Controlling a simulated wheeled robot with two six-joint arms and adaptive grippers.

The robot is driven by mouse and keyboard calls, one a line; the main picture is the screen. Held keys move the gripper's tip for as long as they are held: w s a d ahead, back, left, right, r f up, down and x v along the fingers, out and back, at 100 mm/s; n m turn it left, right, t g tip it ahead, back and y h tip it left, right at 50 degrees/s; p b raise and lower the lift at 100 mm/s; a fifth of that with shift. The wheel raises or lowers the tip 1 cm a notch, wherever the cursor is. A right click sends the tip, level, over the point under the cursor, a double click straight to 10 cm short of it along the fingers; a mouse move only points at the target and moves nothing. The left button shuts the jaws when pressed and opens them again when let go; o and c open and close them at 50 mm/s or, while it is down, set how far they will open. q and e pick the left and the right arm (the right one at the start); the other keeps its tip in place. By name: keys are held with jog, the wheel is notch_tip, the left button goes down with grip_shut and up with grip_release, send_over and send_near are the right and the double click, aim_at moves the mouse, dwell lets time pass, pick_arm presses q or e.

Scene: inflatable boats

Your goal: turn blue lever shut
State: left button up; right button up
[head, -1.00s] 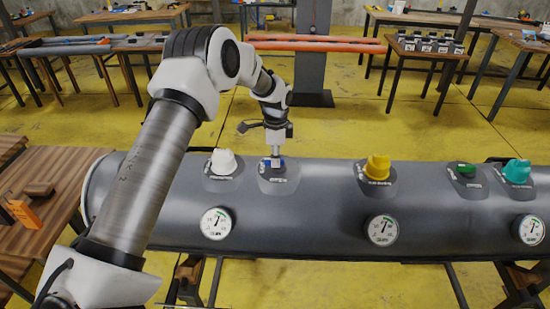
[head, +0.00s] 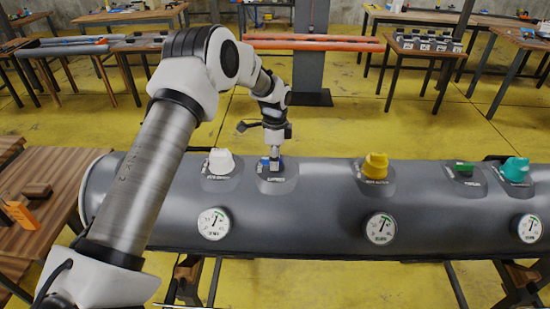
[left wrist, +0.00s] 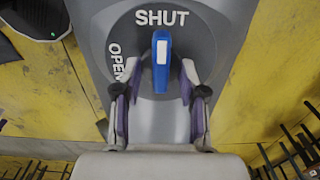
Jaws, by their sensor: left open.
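The blue lever (left wrist: 161,75) has a white mark near its tip and sits on a grey plate (left wrist: 215,30). In the left wrist view it points up at the word SHUT; the word OPEN is at its left. In the head view only a little of the blue lever (head: 264,160) shows beside my gripper. My left gripper (head: 274,166) points down over it from above. In the left wrist view my left gripper (left wrist: 160,68) is open, with one finger on each side of the lever and gaps visible. My right gripper is not in view.
The plate is on a large grey tube (head: 320,205). A white knob (head: 221,161) stands left of the lever, and a yellow knob (head: 375,166), a green lever (head: 464,167) and a teal knob (head: 516,169) stand right. Gauges face front. A wooden table (head: 50,170) is at left.

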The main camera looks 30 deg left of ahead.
pick_arm(q)
notch_tip(320, 180, up, 12)
dwell(0.3)
jog(key=shift+f, duration=0.1)
dwell(0.3)
